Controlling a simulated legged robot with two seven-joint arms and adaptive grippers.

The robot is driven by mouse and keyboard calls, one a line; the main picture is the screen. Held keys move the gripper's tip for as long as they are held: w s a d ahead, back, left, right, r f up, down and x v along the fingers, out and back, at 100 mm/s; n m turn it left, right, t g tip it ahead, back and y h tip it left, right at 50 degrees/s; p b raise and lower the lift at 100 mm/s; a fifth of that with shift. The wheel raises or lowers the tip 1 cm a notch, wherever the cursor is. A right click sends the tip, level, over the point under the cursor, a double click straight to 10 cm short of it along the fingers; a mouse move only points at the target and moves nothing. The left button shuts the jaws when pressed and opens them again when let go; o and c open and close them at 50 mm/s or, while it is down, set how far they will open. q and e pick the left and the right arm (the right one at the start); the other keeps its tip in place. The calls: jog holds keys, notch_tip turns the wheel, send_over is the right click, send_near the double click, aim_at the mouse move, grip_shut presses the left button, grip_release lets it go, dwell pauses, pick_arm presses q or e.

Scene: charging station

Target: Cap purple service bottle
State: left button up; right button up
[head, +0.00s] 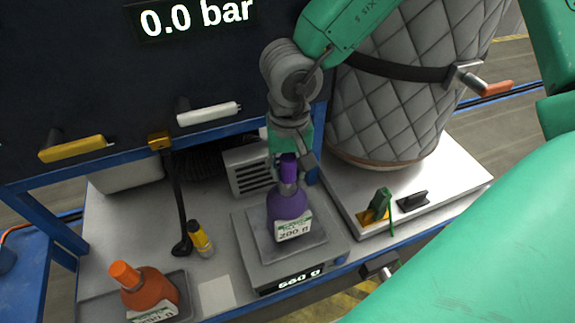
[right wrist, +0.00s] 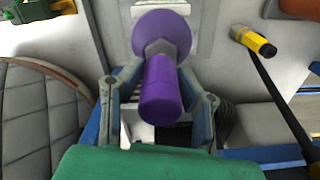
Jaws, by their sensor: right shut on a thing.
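The purple service bottle (head: 287,207) stands upright on the scale (head: 258,247), with a white label reading 200 g. A purple cap (head: 288,166) is above its grey neck. My right gripper (head: 290,174) points down over the bottle, its fingers either side of the cap. In the right wrist view, the cap (right wrist: 162,88) lies between the fingers (right wrist: 160,100), in line with the grey collar and the bottle (right wrist: 163,30) behind. Whether the cap is seated on the neck or just above it, I cannot tell. My left gripper is not in view.
An orange bottle (head: 150,291) stands on a tray at the front left. A yellow-black cylinder (head: 199,239) stands left of the scale. A quilted grey vessel (head: 405,90) stands close on the right. The scale display (head: 292,279) reads 660 g. A black panel rises behind.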

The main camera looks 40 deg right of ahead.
aim_at(289, 157)
jog(key=shift+a+f, duration=0.2)
jog(key=shift+f, duration=0.25)
jog(key=shift+d+f+b, duration=0.15)
jog(key=shift+f+b, duration=0.15)
jog(key=shift+f, duration=0.3)
jog(key=o, duration=1)
jog(key=shift+r, duration=0.35)
notch_tip(289, 157, up, 11)
jog(key=shift+d+r, duration=0.1)
